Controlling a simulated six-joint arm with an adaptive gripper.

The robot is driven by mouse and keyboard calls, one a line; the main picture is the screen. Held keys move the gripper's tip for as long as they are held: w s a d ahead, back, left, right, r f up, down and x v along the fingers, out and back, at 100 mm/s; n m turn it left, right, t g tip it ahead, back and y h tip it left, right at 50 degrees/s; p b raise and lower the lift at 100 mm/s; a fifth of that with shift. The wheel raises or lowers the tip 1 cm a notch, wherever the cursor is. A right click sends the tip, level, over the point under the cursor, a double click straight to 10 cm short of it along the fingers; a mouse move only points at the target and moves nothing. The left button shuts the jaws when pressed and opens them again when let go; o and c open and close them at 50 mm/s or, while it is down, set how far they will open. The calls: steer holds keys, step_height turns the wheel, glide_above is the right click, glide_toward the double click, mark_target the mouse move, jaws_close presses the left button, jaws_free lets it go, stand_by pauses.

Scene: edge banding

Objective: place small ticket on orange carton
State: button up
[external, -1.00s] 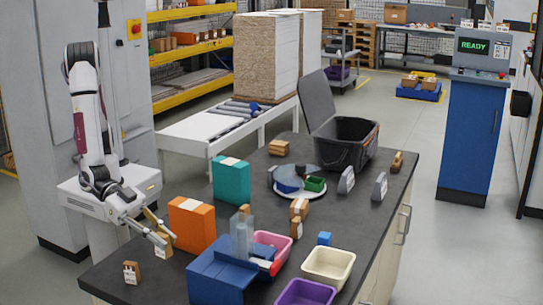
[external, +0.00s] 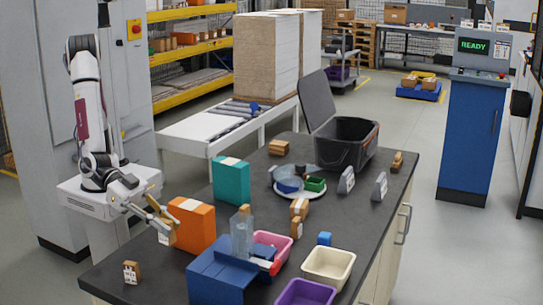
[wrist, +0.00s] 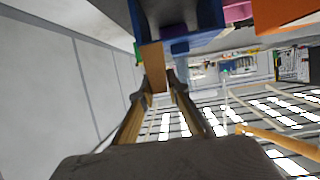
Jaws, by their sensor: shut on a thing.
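The orange carton (external: 192,226) stands upright on the dark bench, with a pale strip on its top. My gripper (external: 160,222) is at the carton's left side, shut on a small brown piece with a white label (external: 165,238), which I take to be the small ticket. In the wrist view the brown piece (wrist: 153,66) sits between my fingertips (wrist: 158,90). The orange carton (wrist: 285,12) shows at the upper right there. Whether the held piece touches the carton is unclear.
A similar labelled brown block (external: 131,272) stands at the bench's front left corner. A teal carton (external: 231,181) stands behind the orange one. A blue stand (external: 218,272) and a pink bin (external: 272,246) are to the right. The black bin (external: 345,145) is farther back.

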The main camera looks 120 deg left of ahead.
steer(key=a+r+n+y, duration=0.3)
steer(key=a+r, duration=0.6)
steer(key=r, duration=0.2)
steer(key=s+a+n+g+y, duration=0.1)
steer(key=s+a+n+y, duration=0.1)
steer(key=a, duration=0.6)
steer(key=s+y, duration=0.1)
steer(key=s, duration=0.1)
steer(key=shift+s+r, duration=0.35)
steer(key=shift+s, duration=0.05)
glide_above(190, 205)
steer(key=shift+f, duration=3.15)
steer(key=shift+f, duration=1.9)
